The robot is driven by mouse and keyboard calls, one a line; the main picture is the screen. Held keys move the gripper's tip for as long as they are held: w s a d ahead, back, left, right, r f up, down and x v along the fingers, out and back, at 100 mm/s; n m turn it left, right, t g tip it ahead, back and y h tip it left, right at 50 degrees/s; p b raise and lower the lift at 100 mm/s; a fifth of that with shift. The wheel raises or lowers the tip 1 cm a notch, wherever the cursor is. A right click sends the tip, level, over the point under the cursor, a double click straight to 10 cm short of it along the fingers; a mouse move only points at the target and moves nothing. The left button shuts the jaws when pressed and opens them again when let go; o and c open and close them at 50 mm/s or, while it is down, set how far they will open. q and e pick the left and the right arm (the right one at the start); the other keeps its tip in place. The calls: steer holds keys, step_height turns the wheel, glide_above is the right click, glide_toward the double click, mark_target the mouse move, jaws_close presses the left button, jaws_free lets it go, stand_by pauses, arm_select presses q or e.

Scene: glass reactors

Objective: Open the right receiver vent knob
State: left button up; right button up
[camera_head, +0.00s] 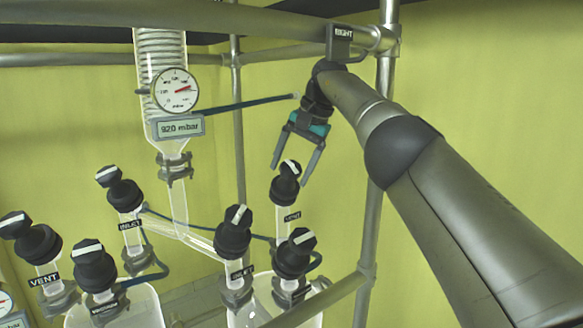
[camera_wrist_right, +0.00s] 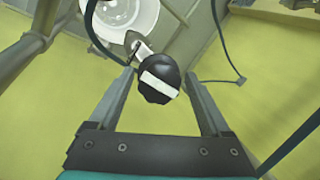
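The right receiver vent knob (camera_head: 285,187) is black with a white bar on its cap. It stands at the top of a glass neck with a VENT label (camera_head: 292,216), right of centre in the head view. My right gripper (camera_head: 290,175) is open and points down around it from above. In the right wrist view the knob (camera_wrist_right: 158,80) lies between the two fingertips (camera_wrist_right: 160,74), with a visible gap on each side. Its white bar is slightly tilted there. I see no contact. My left gripper is not in view.
Two more black knobs (camera_head: 234,233) (camera_head: 295,252) stand close below the vent knob. Other knobs (camera_head: 122,192) and a left VENT knob (camera_head: 38,243) are further left. A gauge (camera_head: 176,91) hangs on the glass column. Metal frame poles (camera_head: 378,190) and a thin hose (camera_head: 240,104) run close to my right arm.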

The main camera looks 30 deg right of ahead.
steer(key=shift+o, duration=0.6)
